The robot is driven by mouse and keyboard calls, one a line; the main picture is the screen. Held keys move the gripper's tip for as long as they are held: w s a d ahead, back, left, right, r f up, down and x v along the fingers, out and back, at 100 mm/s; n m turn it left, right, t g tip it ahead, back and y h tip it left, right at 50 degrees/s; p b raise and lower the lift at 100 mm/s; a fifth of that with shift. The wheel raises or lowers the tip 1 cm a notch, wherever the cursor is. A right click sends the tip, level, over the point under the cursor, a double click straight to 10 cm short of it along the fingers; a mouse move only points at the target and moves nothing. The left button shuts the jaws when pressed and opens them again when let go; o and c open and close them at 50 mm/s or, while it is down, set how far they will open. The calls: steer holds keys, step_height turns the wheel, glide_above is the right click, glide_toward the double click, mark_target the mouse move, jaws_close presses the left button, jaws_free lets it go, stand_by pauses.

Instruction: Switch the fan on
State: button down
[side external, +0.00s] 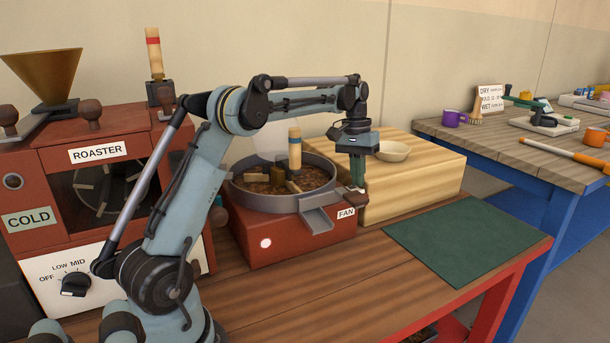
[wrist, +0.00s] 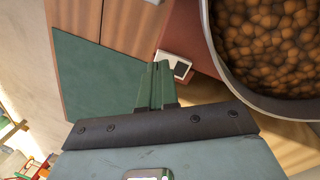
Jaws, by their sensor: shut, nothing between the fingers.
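The red cooler base (side external: 290,240) carries a FAN label (side external: 346,213) at its right front corner and a round pale lit spot on its front (side external: 265,243). My gripper (side external: 357,187) points down just above the label at that corner, its green fingers shut and empty. In the wrist view, the closed fingertips (wrist: 159,66) lie beside a small pale plate with a dark face (wrist: 180,69), perhaps the fan switch. I cannot tell whether they touch it. The fan switch is not clearly visible in the side view, and its position cannot be read.
A round grey pan of beans (side external: 313,204) sits on the cooler, its chute (side external: 318,219) close left of my gripper. The green mat (side external: 460,240) is clear. The roaster (side external: 90,150) is left.

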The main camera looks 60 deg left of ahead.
steer(key=shift+d+f, duration=0.1)
steer(key=shift+f, duration=0.55)
stand_by(2.9)
steer(key=shift+r, duration=0.2)
stand_by(0.5)
steer(key=shift+a+r, duration=0.2)
steer(key=shift+r, duration=1.05)
steer(key=shift+a+r, duration=0.2)
steer(key=shift+r, duration=1)
steer(key=shift+d+r, duration=0.1)
steer(key=shift+d, duration=0.05)
steer(key=s+d+r+m+t+y, duration=0.25)
steer(key=s+d, duration=0.45)
steer(key=d, duration=0.5)
steer(key=s+d+f+m+t, duration=0.3)
steer(key=s+d+f, duration=0.4)
steer(key=s, duration=0.3)
steer(key=shift+s+d+f+t+h, duration=0.2)
steer(key=shift+s+d+t+h, duration=0.2)
steer(key=shift+t, duration=0.45)
